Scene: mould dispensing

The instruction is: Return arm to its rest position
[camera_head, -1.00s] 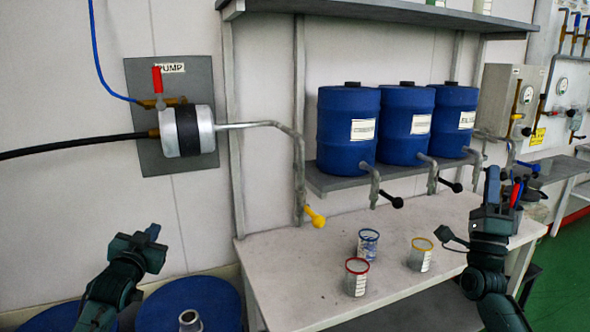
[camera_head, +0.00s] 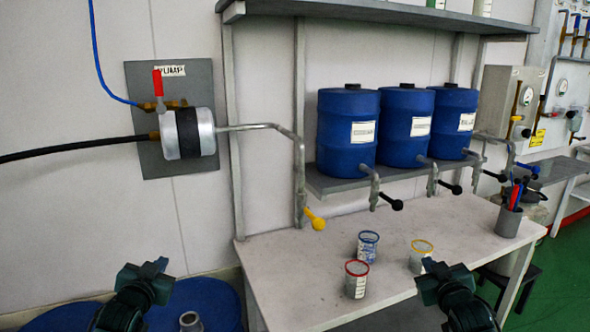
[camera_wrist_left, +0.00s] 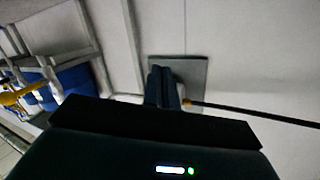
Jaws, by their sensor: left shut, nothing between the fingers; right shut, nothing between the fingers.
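My left gripper (camera_head: 158,266) is at the lower left of the head view, in front of the blue drums on the floor, shut and empty. Its closed fingers (camera_wrist_left: 163,88) show in the left wrist view, pointing toward the wall with the grey pump plate (camera_wrist_left: 195,72). My right gripper (camera_head: 434,263) is at the lower right of the head view, low in front of the table's front edge. It is shut and holds nothing.
The white table (camera_head: 300,275) bears a red-rimmed cup (camera_head: 356,282), a blue-rimmed cup (camera_head: 367,248), a yellow-rimmed cup (camera_head: 417,262) and a grey tool holder (camera_head: 508,222). Blue barrels (camera_head: 348,148) with taps stand on the shelf behind. The pump (camera_head: 205,132) hangs on the wall.

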